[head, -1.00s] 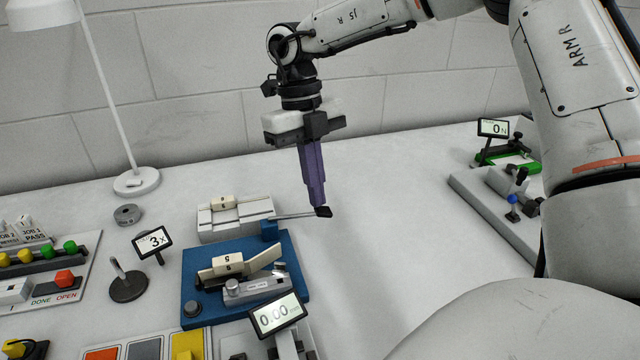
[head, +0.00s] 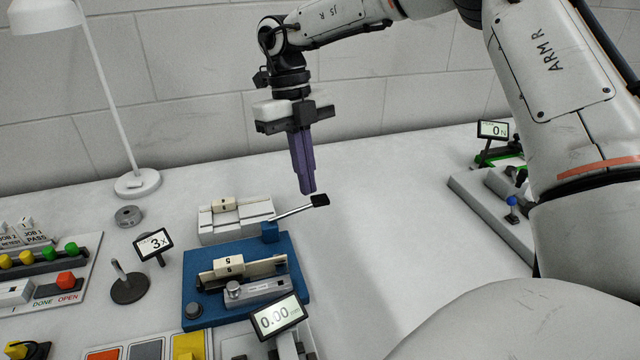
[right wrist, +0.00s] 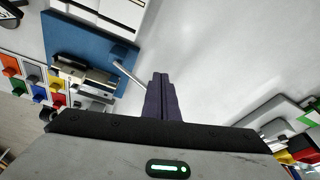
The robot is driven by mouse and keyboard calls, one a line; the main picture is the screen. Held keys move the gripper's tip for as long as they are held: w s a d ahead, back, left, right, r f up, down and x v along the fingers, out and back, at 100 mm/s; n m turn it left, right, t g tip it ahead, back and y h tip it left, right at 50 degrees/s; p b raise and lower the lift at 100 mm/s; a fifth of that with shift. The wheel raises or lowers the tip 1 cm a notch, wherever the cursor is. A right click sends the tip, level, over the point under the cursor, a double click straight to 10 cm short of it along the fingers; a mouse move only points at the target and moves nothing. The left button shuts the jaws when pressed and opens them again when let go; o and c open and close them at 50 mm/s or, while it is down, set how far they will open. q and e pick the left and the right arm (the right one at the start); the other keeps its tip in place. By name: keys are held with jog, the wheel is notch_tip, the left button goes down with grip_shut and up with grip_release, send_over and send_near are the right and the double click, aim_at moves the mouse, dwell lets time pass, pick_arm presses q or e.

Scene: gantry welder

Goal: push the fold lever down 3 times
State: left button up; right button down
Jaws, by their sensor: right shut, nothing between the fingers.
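The fold lever (head: 298,211) is a thin metal rod with a black tip (head: 320,200). It comes out of a blue block on the blue fixture (head: 232,316) and slants up to the right. In the right wrist view the rod (right wrist: 130,74) runs toward my fingers, which hide its tip. My right gripper (head: 308,192) is shut and empty, its purple fingers pointing down just above and left of the black tip. Whether they touch it I cannot tell. A small sign (head: 153,244) reads 3x. My left gripper is not in view.
A white slotted block (head: 236,228) stands behind the blue fixture. A display (head: 275,317) reading 0.00 stands at its front. A lamp (head: 138,183) and a black-based post (head: 129,289) stand left.

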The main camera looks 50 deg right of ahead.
jog(key=v, duration=1)
jog(key=shift+p, duration=0.45)
jog(key=shift+s, duration=0.1)
